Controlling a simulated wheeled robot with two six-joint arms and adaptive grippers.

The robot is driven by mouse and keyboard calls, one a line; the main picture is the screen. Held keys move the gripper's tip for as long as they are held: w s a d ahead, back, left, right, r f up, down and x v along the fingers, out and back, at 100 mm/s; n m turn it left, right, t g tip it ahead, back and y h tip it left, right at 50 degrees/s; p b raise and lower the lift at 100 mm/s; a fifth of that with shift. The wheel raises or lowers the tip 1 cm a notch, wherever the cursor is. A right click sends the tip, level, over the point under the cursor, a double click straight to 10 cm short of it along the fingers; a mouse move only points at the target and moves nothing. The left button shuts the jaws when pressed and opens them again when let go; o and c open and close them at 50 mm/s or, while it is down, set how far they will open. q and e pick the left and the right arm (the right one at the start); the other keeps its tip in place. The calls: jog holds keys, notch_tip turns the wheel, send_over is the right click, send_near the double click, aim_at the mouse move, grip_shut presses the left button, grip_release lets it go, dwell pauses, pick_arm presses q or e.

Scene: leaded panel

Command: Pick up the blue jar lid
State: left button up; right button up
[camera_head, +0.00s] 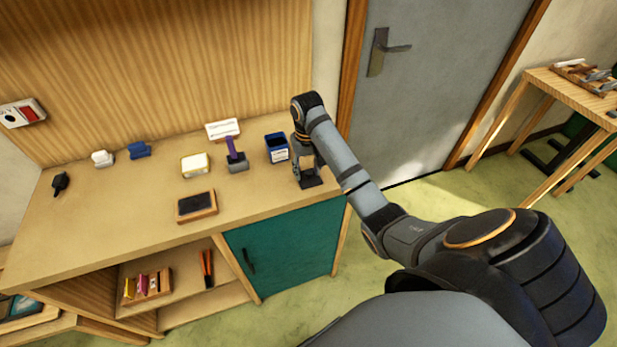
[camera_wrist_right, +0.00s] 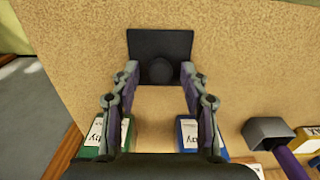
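A dark square lid with a round knob (camera_wrist_right: 160,45) lies flat on the cabinet top in the right wrist view; its plate also shows below the gripper in the head view (camera_head: 310,183). It looks almost black, so I cannot confirm that it is blue. My right gripper (camera_wrist_right: 159,72) points down over it, open, with a finger on each side of the knob and a visible gap to it. The gripper (camera_head: 303,172) also shows in the head view. A blue open-topped jar with a white label (camera_head: 277,155) stands just left of it. My left gripper is out of view.
A green labelled jar (camera_wrist_right: 92,152) stands close to the fingers. A purple-handled tool (camera_head: 236,157), a yellow-rimmed box (camera_head: 195,166), a framed dark pad (camera_head: 197,206) and a blue item (camera_head: 139,150) are further left. The cabinet's right edge is near.

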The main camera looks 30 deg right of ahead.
jog(key=shift+s+f, duration=0.15)
jog(key=shift+s, duration=0.05)
jog(key=c, duration=0.7)
jog(key=shift+o, duration=0.2)
